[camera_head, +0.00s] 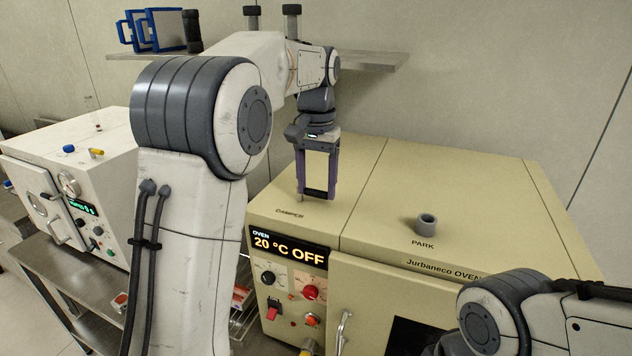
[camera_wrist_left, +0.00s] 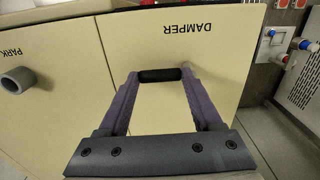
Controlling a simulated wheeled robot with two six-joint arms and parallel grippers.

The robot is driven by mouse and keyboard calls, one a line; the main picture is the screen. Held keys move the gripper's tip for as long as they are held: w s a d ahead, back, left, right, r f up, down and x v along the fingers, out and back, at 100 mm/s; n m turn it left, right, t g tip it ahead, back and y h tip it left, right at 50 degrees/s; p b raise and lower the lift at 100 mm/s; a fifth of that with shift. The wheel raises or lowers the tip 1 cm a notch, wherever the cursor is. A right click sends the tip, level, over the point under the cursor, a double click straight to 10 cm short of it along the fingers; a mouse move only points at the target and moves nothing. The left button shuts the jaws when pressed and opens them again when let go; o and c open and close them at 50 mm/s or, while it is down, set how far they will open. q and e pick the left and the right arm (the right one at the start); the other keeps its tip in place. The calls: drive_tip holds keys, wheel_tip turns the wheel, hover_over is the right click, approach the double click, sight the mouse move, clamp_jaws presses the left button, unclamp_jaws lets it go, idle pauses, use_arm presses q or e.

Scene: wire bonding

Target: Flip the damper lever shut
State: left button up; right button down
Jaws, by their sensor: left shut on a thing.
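The oven (camera_head: 440,195) is beige, with a DAMPER label on its top near the front left corner. My left gripper (camera_head: 316,192) points down over the oven top just behind that label. In the left wrist view its two purple fingers (camera_wrist_left: 160,76) are shut on the black grip of the damper lever (camera_wrist_left: 158,75), which spans the gap between the fingertips. The DAMPER label lies just beyond the grip there. The lever's shaft and pivot are mostly hidden by the gripper. My right gripper is not in view; only part of my right arm shows at bottom right.
A grey ring-shaped post (camera_head: 427,224) stands on the oven top by the PARK label. The oven's front panel (camera_head: 290,290) reads 20 °C OFF. A white instrument (camera_head: 95,190) stands at left. A wall shelf (camera_head: 370,60) runs behind my left arm. The oven top's right side is clear.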

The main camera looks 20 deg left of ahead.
sight(316, 190)
use_arm(q)
drive_tip(key=o, duration=1.4)
drive_tip(key=shift+c, duration=0.2)
wheel_tip(316, 190, up, 11)
drive_tip(key=p, duration=0.1)
drive_tip(key=shift+f, duration=0.2)
drive_tip(key=s+d+f+m+b, duration=0.1)
drive_tip(key=s+d+f, duration=0.3)
drive_tip(key=d, duration=0.1)
drive_tip(key=s+d+f+m+b, duration=0.1)
drive_tip(key=s+d+f, duration=0.3)
drive_tip(key=d, duration=0.1)
drive_tip(key=s+d+f+m+b, duration=0.1)
drive_tip(key=s+d+f+m, duration=0.1)
drive_tip(key=s+d+f, duration=0.2)
drive_tip(key=shift+s+d+f+h, duration=0.15)
drive_tip(key=shift+d+f+h, duration=0.2)
drive_tip(key=shift+f, duration=0.2)
drive_tip(key=s+d+f+m+b, duration=0.1)
drive_tip(key=s+f+m+b, duration=0.1)
drive_tip(key=s+f, duration=1.2)
drive_tip(key=s+m, duration=0.1)
drive_tip(key=s, duration=0.2)
drive_tip(key=shift+s+f, duration=0.15)
drive_tip(key=shift+s, duration=0.05)
